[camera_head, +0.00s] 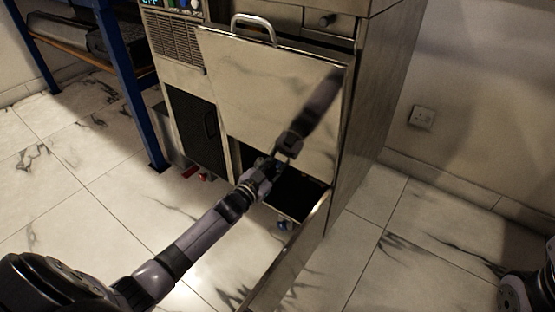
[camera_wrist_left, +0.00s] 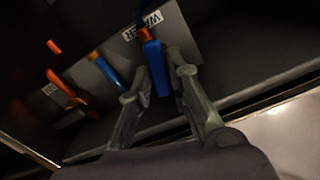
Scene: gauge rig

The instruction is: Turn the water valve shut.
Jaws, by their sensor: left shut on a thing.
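The water valve's blue lever handle (camera_wrist_left: 156,66) shows in the left wrist view, below a white label reading WATER (camera_wrist_left: 142,24). My left gripper (camera_wrist_left: 163,75) has a finger on each side of this handle and is shut on it. In the head view my left gripper (camera_head: 275,163) reaches into the dark opening at the lower front of the steel cabinet. The valve cannot be made out there. My right gripper is not in view.
A steel panel (camera_head: 275,90) hangs above the opening. An open door (camera_head: 290,262) stands right of my arm. A blue-legged table (camera_head: 130,95) is left.

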